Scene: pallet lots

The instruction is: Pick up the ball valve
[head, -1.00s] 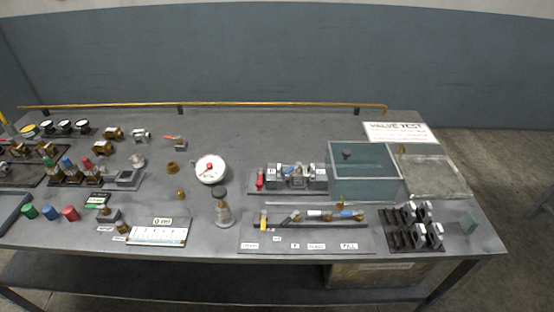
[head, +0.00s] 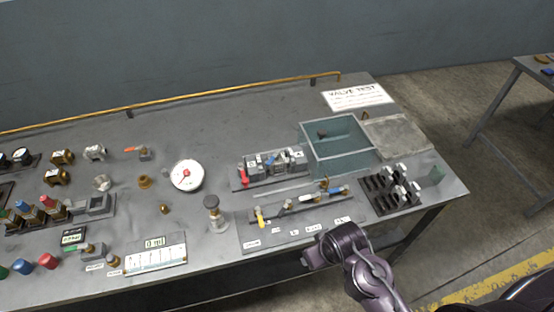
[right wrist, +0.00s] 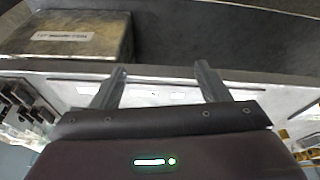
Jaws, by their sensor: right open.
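A small valve with an orange-red lever (head: 144,153) lies on the grey bench at the back, left of the round gauge; it looks like a ball valve. Other brass and silver valve bodies (head: 60,158) stand further left. My right arm enters the head view from the bottom right, at the bench's front edge, well away from the lever valve. In the right wrist view my right gripper (right wrist: 160,75) is open, with nothing between its fingers. The left gripper is not in view.
The bench (head: 230,120) carries a white dial gauge (head: 186,175), a clamp fixture (head: 270,167), a glass-walled tank (head: 345,155), a front tray with labels (head: 270,240) and a black slotted rack (head: 378,200). A copper pipe (head: 220,99) runs along the back. A box (right wrist: 75,38) shows in the wrist view.

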